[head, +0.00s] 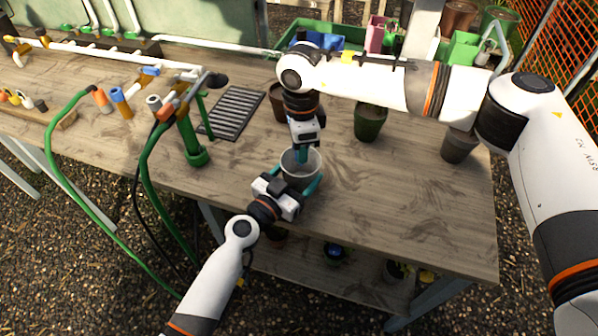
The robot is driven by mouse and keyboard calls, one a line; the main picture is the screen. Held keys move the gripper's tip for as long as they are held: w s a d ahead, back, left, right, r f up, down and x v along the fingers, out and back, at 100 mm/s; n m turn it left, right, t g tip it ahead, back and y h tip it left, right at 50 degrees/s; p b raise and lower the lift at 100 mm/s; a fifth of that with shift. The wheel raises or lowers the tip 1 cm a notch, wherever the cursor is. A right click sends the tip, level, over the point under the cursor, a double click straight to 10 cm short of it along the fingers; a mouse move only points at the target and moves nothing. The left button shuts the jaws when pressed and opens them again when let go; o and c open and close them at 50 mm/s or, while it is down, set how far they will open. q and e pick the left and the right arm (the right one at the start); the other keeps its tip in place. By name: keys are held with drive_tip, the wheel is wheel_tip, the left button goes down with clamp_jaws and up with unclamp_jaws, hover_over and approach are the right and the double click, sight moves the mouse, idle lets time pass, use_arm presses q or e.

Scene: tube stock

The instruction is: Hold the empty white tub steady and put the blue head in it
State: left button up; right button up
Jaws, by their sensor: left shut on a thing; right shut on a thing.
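The white tub (301,180) stands upright on the wooden bench, near its front edge. My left gripper (294,184) reaches in from the front, with its teal fingers on either side of the tub, shut on it. My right gripper (303,158) points straight down from above, with its fingertips at the tub's mouth. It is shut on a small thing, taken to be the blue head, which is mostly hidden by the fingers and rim. I cannot tell whether that thing touches the tub's floor.
A dark pot (278,101) stands close behind the tub, and a green pot (370,123) and a grey pot (458,146) stand to the right. A black grate (236,112) and a green stand (196,155) are left. The bench's front right is clear.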

drive_tip(key=o, duration=1)
drive_tip(key=shift+r, duration=0.1)
wheel_tip(320, 180, up, 12)
drive_tip(key=shift+f, duration=0.1)
use_arm(q)
drive_tip(key=o, duration=1.1)
drive_tip(key=shift+c, duration=0.2)
